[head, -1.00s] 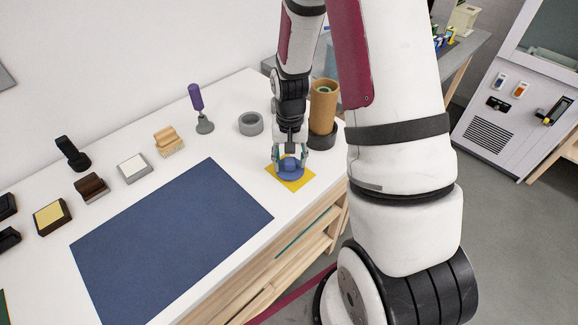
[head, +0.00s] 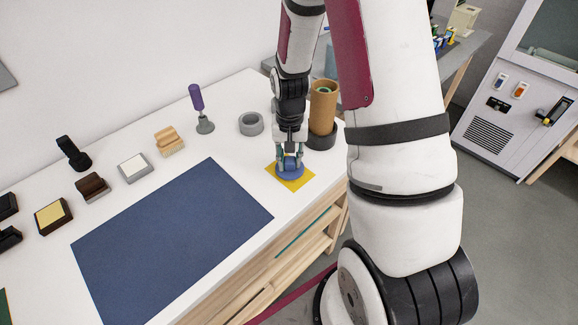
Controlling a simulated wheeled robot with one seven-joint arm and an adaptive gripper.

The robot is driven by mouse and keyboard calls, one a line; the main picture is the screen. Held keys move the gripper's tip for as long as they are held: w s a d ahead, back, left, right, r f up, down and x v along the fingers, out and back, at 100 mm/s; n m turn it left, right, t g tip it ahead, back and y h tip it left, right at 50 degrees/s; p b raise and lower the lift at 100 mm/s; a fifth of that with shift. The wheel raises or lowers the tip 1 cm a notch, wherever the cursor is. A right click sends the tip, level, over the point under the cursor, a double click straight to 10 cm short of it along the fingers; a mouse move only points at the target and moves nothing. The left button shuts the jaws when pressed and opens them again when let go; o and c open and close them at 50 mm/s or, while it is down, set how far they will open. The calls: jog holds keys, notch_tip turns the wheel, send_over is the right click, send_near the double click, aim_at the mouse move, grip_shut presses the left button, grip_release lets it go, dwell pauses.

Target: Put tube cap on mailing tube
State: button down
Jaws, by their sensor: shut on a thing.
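The blue tube cap (head: 290,174) rests on a yellow square mat (head: 292,186) near the table's right end. My gripper (head: 290,163) points down over the cap and is shut on its raised middle part. The fingers hide some of the cap's top. The brown cardboard mailing tube (head: 323,104) stands upright in a dark round base (head: 322,140), behind and to the right of my gripper. Its open top end faces up.
A grey ring (head: 251,124) and a purple-handled tool (head: 197,101) stand left of my arm. A large blue mat (head: 172,240) lies flat and clear on the white table.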

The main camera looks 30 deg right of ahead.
jog(key=shift+r, duration=0.35)
dwell(0.3)
jog(key=shift+r+p, duration=0.8)
jog(key=shift+r, duration=0.85)
jog(key=shift+r+p, duration=1)
jog(key=shift+r, duration=1.85)
jog(key=shift+r+p, duration=1.6)
jog(key=shift+r, duration=5.6)
jog(key=shift+w+d+f+m+b, duration=0.55)
jog(key=shift+w+d+b, duration=0.55)
jog(key=shift+d, duration=1.4)
jog(key=shift+w+d+f+m+b, duration=0.5)
jog(key=shift+w+d+b, duration=0.55)
jog(key=shift+d, duration=1.5)
jog(key=shift+w+d+f+m+b, duration=0.7)
jog(key=shift+d+b, duration=0.65)
jog(key=shift+d, duration=1.15)
jog(key=shift+w+r+n, duration=0.1)
jog(key=shift+n, duration=0.15)
